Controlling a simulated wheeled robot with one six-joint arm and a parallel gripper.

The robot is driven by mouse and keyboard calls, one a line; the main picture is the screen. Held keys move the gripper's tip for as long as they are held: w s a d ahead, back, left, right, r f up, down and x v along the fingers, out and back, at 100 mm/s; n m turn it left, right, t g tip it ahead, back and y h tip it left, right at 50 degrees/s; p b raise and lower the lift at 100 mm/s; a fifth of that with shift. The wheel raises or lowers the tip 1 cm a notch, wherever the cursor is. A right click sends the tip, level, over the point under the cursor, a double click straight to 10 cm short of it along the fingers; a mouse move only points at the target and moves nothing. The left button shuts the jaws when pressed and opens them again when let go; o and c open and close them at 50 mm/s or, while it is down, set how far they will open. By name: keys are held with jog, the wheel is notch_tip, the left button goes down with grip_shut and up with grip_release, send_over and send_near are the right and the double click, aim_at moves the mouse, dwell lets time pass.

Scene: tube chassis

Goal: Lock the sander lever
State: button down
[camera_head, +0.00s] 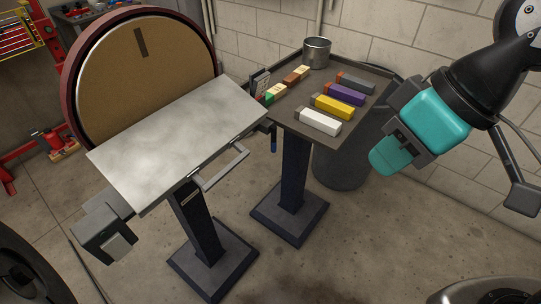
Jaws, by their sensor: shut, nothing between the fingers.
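The disc sander (120,75) stands at the left, with a large tan disc and a pale metal table (170,135) in front of it. A silver bar handle (226,167) is on the table's front right edge. A small dark lever with a blue end (273,143) hangs by the table's right corner; I cannot tell whether either is the lock lever, or its locked state. My gripper (388,158) has teal fingers and is shut and empty, in the air to the right, apart from the sander.
A tray stand (345,125) between sander and gripper holds several coloured blocks and a metal cup (317,52). A grey bin (345,165) stands behind it. A grey box (103,230) is at the sander table's lower left. Floor in front is mostly clear.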

jog(key=w+a+f+n+t+b, duration=0.25)
jog(key=w+f+b, duration=0.25)
jog(key=f+b, duration=0.4)
jog(key=w+a+f+n+t+b, duration=0.1)
jog(key=w+f+n+t+b, duration=0.3)
jog(key=f+b, duration=0.55)
jog(key=n+t+y+b, duration=0.4)
jog(key=n+t+b, duration=0.1)
jog(key=n+t, duration=0.25)
send_near(274, 140)
jog(key=s+a+f, duration=0.1)
jog(key=s+a, duration=0.2)
jog(key=a, duration=0.1)
jog(key=w+a+f+p, duration=0.1)
jog(key=w+f+p, duration=0.1)
jog(key=w+p, duration=0.6)
jog(key=shift+g+p, duration=0.3)
jog(key=shift+p, duration=0.2)
